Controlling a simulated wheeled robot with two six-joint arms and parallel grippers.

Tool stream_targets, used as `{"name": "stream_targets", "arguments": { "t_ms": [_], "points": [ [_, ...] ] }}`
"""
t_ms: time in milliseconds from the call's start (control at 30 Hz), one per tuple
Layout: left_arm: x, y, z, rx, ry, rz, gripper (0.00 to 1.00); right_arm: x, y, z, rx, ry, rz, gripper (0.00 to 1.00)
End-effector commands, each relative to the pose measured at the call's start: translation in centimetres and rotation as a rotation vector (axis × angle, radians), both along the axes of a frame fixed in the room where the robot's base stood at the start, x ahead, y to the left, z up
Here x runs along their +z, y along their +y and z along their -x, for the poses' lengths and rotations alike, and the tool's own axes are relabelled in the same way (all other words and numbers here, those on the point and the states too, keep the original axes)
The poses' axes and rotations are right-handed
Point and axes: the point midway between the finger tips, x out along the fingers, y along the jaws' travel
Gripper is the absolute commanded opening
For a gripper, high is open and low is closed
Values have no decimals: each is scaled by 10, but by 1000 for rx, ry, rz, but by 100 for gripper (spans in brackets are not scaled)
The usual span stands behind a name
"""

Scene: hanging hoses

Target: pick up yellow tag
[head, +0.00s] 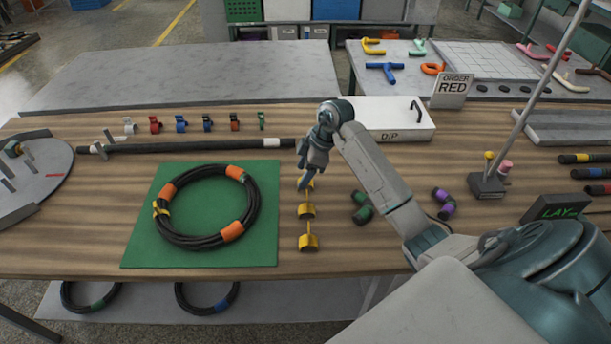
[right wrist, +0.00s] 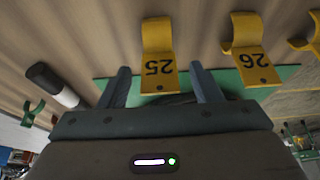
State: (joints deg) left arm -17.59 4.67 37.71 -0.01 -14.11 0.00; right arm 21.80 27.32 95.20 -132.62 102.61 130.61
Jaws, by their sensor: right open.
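Several yellow tags stand in a row on the wooden bench, right of the green mat. The nearest tag (head: 308,243) and the middle tag (head: 307,211) show clearly; the farthest is partly hidden under my right gripper (head: 304,184). In the right wrist view, a yellow tag marked 25 (right wrist: 158,66) appears between the two fingers of my open gripper (right wrist: 163,88). I cannot tell if they touch it. A tag marked 26 (right wrist: 250,55) is beside it, and part of another (right wrist: 311,38) is at the edge. My left gripper is out of view.
A black hose coil (head: 190,243) with orange bands and a yellow piece lies on the green mat (head: 140,255). A straight black hose (head: 200,146) with a white band lies behind. Dark fittings (head: 361,207) lie to the right, and a white DIP box (head: 390,118) stands behind.

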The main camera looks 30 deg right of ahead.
Motion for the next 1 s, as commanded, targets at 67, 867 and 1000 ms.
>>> {"name": "stream_targets", "arguments": {
  "t_ms": [67,867,1000],
  "points": [
    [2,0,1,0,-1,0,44,-6,2,-1,-1,0,0,58],
    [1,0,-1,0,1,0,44,-8,3,-2,0,-1,0,11],
    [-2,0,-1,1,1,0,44,-3,3,-2,-1,-3,2,11]
  ]
}}
